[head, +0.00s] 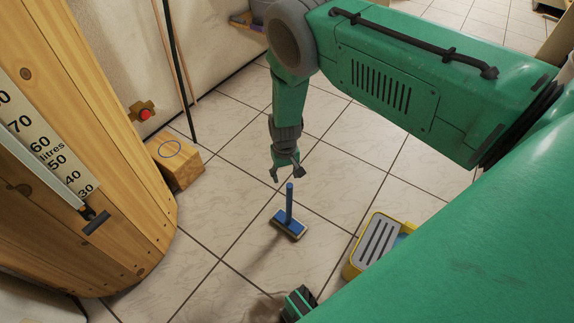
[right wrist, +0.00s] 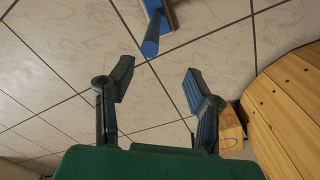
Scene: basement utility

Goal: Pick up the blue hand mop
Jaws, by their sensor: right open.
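The blue hand mop (head: 289,224) stands on the tiled floor with its flat head down and its short blue handle upright. In the right wrist view the mop handle (right wrist: 152,36) shows at the top, beyond the fingertips, with part of the head cut off by the frame edge. My right gripper (head: 287,176) is open and points down just above the handle's top end. In the right wrist view its two fingers (right wrist: 158,82) are spread apart with nothing between them.
A yellow container with a grey slotted top (head: 375,245) stands right of the mop. A wooden box (head: 174,162) sits by the wall, beside a large wooden barrel (head: 110,190) with a litre scale. A dark pole (head: 179,70) leans there. Floor around the mop is clear.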

